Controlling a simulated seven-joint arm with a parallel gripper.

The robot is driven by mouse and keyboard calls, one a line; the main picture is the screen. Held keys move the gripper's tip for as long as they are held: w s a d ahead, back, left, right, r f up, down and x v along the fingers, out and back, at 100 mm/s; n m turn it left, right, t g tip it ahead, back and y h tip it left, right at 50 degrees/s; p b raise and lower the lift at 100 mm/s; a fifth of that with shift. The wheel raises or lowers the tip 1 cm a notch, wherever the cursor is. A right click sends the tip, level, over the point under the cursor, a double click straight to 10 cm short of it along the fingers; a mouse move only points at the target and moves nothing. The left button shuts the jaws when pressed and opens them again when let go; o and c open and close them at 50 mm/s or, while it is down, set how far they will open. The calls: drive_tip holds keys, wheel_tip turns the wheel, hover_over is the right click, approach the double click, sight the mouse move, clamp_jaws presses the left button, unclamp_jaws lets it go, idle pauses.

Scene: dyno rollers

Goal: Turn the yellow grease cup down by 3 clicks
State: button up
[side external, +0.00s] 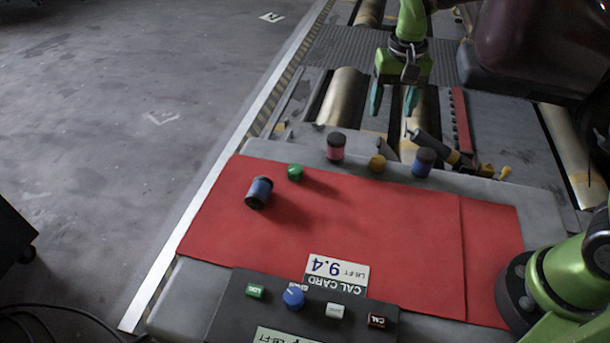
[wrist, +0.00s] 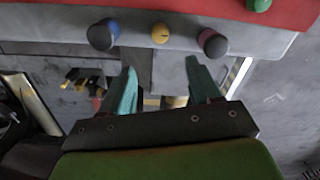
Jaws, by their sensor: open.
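The yellow grease cup (side external: 376,163) is a small, round yellow knob on the grey ledge behind the red mat. It stands between a red cup with a black cap (side external: 336,147) and a blue cup with a black cap (side external: 423,162). In the wrist view the yellow cup (wrist: 160,33) lies straight ahead of the fingers, with a small dark mark on its face. My gripper (side external: 393,102) is open and empty, with teal fingers apart. It hangs above the rollers behind the ledge, clear of the cup. The wrist view shows both fingertips (wrist: 161,67).
A green knob (side external: 295,172) and another blue, black-ended cup (side external: 259,193) are on the red mat (side external: 370,235). A black-and-yellow tool (side external: 435,147) lies near the right cup.

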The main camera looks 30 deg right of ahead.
drive_tip(key=shift+r, duration=1.5)
drive_tip(key=s+r+n+t, duration=0.1)
drive_tip(key=s+r+t, duration=0.2)
drive_tip(key=s, duration=0.6)
drive_tip(key=s+r+t+y, duration=0.1)
drive_tip(key=s+r+t, duration=0.2)
drive_tip(key=s, duration=0.6)
drive_tip(key=shift+d+n+t+y, duration=0.3)
drive_tip(key=shift+d+n+t, duration=0.1)
drive_tip(key=shift+t, duration=0.1)
drive_tip(key=shift+s, duration=0.1)
